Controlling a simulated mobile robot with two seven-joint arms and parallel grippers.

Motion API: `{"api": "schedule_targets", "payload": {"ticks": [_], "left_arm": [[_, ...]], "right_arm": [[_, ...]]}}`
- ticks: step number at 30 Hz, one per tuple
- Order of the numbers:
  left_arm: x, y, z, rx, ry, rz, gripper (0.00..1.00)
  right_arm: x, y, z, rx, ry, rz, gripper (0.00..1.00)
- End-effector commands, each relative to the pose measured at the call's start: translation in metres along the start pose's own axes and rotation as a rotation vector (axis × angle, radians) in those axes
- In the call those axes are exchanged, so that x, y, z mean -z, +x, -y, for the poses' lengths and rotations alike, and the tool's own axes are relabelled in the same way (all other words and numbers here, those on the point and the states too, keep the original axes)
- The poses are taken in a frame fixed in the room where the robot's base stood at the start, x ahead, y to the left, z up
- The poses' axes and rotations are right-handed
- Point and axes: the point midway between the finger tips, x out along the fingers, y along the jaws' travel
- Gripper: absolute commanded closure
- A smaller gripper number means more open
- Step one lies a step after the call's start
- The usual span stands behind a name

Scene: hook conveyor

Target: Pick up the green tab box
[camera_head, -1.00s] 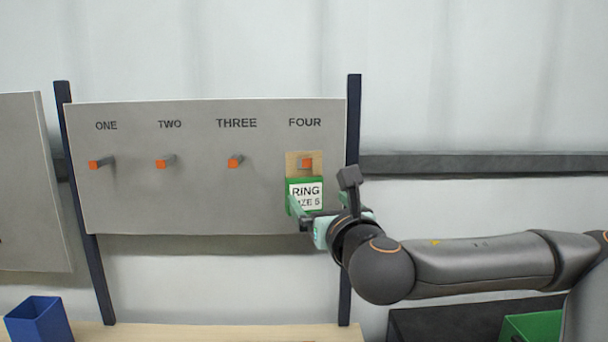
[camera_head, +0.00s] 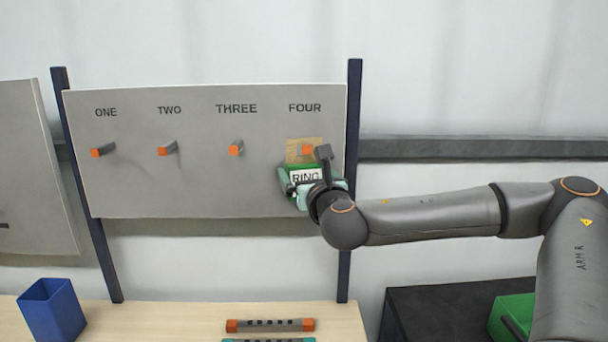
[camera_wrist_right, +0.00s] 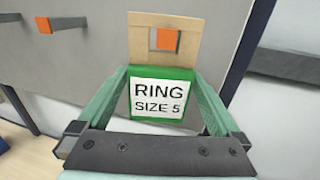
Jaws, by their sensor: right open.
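The green tab box (camera_head: 306,168) hangs by its tan cardboard tab on the orange-tipped hook under FOUR on the grey board. Its white label reads RING SIZE 5 in the right wrist view, where the green box (camera_wrist_right: 187,78) is between my finger pads. My right gripper (camera_head: 307,188) is open, with one green finger on each side of the box. In the right wrist view the right gripper (camera_wrist_right: 160,105) frames the box; I cannot tell whether the fingers touch it. The lower part of the box is hidden by the gripper in the head view. My left gripper is not in view.
The grey board (camera_head: 200,195) has empty hooks under ONE, TWO and THREE. A blue bin (camera_head: 52,312) and a grey bar with orange ends (camera_head: 270,325) are on the wooden table (camera_head: 150,318). A green container (camera_head: 510,315) sits at the lower right.

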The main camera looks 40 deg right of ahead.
Motion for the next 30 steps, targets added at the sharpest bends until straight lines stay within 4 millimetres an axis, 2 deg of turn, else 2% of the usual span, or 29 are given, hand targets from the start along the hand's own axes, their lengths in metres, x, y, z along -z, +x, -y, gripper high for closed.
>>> {"api": "schedule_targets", "payload": {"ticks": [4, 12, 30], "left_arm": [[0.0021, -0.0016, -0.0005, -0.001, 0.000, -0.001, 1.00], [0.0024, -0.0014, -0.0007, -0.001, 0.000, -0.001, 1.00], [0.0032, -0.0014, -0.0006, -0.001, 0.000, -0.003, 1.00]], "right_arm": [[0.0000, 0.0116, 0.0001, 0.000, -0.001, 0.000, 0.00], [-0.0003, 0.0130, 0.0001, 0.000, 0.001, 0.001, 0.01], [-0.0004, 0.0128, 0.0003, 0.001, 0.001, 0.001, 0.69]]}}
